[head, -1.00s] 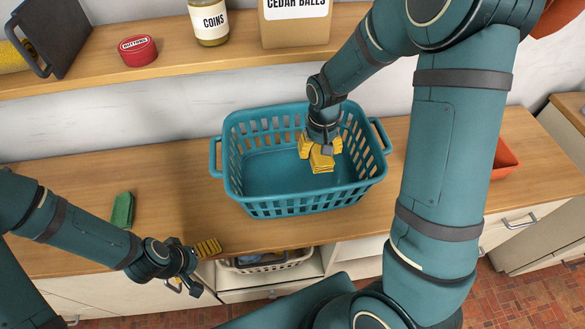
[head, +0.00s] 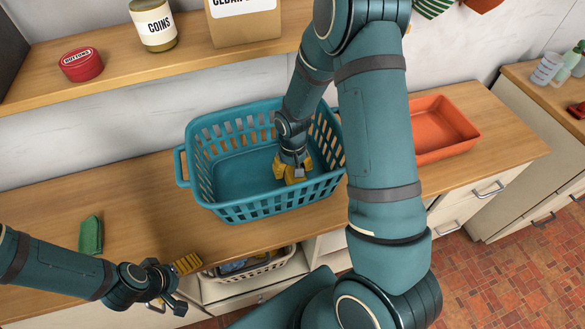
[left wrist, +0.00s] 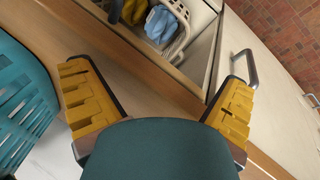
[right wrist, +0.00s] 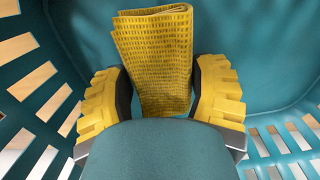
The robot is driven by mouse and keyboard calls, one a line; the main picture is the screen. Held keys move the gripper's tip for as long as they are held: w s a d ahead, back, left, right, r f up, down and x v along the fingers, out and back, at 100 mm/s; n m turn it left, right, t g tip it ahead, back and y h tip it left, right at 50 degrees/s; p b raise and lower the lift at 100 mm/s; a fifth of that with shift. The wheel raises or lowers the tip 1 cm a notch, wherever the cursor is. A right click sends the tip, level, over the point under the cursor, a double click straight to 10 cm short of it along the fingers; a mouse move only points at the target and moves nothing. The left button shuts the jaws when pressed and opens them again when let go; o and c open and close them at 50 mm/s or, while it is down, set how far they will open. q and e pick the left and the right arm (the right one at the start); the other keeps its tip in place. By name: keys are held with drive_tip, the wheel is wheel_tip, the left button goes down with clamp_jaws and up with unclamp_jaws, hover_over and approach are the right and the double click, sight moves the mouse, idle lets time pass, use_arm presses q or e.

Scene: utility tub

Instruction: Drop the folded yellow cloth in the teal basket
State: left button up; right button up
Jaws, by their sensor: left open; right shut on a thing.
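The teal basket (head: 252,212) stands on the wooden counter. My right gripper (head: 292,168) reaches down inside it, in its right half. In the right wrist view, my right gripper (right wrist: 160,98) is shut on the folded yellow cloth (right wrist: 155,60), one finger on each side, with the teal basket walls (right wrist: 245,50) around it. In the head view the cloth is mostly hidden by the gripper; I cannot tell whether it touches the basket floor. My left gripper (head: 180,282) is open and empty at the counter's front edge, left of the basket.
A green sponge-like block (head: 91,236) lies on the counter at left. An orange tray (head: 440,128) sits right of the basket. A shelf above holds a red tin (head: 81,65), a coins jar (head: 154,25) and a box (head: 245,28). An open drawer below holds a white basket (head: 270,268).

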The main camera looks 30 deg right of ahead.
drive_tip(key=shift+r, duration=0.1)
drive_tip(key=shift+f+b, duration=0.45)
drive_tip(key=shift+f, duration=0.1)
drive_tip(key=shift+f, duration=0.1)
drive_tip(key=o, duration=1.3)
drive_tip(key=shift+r+p, duration=0.35)
drive_tip(key=shift+r, duration=0.15)
wheel_tip(320, 180, up, 8)
drive_tip(key=shift+f+p, duration=0.1)
drive_tip(key=shift+p, duration=0.5)
